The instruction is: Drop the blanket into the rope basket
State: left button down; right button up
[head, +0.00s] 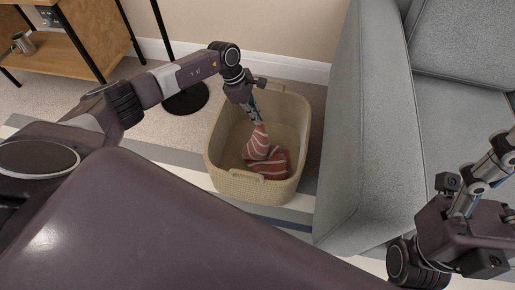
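The rope basket (216,138) is a beige woven bin with handles, standing on the floor in the middle of the head view. The blanket (268,165), red with pale stripes, is inside it. Its lower part lies folded on the basket floor, and a narrow peak rises from it. My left gripper (256,116) reaches down into the basket from above, its fingers shut on the top of that peak. My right gripper (497,158) is at the right edge over the sofa, away from the basket. Whether its fingers are open is unclear.
A grey sofa (372,130) stands close to the basket's right side. A black round stand base (186,100) is on the floor to the left. A wooden shelf unit (75,45) with a metal mug (24,43) stands at upper left. A striped rug (190,162) runs under the basket.

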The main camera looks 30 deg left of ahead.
pick_arm(q)
jog(key=shift+f+b, duration=0.55)
jog(key=shift+f, duration=0.7)
jog(key=c, duration=2.1)
grip_release()
jog(key=o, duration=0.6)
jog(key=shift+o, duration=0.2)
jog(key=o, duration=0.6)
jog(key=shift+o, duration=0.2)
jog(key=shift+r, duration=0.15)
